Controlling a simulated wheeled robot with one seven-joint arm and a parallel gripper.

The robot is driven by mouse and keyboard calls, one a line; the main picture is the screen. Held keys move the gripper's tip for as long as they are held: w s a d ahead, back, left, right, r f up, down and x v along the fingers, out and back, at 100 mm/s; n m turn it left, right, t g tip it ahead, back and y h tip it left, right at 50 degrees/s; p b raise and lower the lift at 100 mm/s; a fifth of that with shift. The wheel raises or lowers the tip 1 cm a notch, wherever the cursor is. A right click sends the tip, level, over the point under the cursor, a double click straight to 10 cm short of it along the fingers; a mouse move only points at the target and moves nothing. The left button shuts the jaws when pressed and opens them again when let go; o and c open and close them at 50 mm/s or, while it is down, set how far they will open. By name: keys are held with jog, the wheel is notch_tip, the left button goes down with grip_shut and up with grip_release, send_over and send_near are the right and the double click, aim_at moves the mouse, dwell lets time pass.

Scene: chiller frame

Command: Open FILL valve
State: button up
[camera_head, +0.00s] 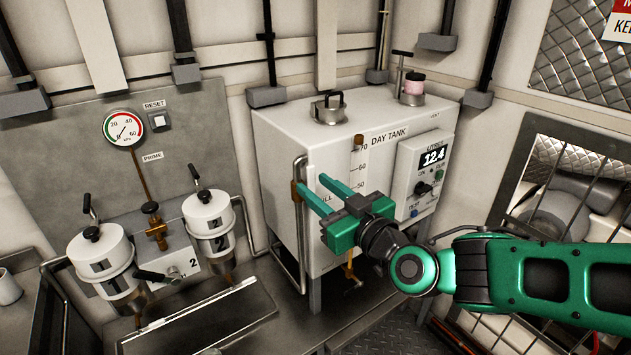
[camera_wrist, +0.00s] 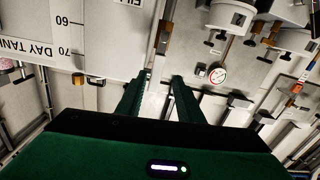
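The white day tank (camera_head: 275,150) stands in the middle of the head view. Its FILL label (camera_head: 326,199) is partly covered by my gripper. A vertical pipe with a brass fitting (camera_head: 295,190) runs at the tank's left front edge beside that label; this looks like the FILL valve, but its handle cannot be made out. My gripper (camera_head: 311,182) is open and empty, its two green fingers apart and pointing toward that pipe. In the wrist view, my gripper (camera_wrist: 161,80) has the brass fitting (camera_wrist: 163,38) beyond its fingertips. Contact cannot be told.
A control box (camera_head: 420,170) reading 12.4 is on the tank's front right. Two white canisters, one of them nearer the tank (camera_head: 209,212), stand at left near a pressure gauge (camera_head: 123,127). A brass drain fitting (camera_head: 349,268) hangs below the tank. A mesh guard frame (camera_head: 565,150) is at right.

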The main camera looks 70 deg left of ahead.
jog(key=v, duration=0.7)
dwell(0.5)
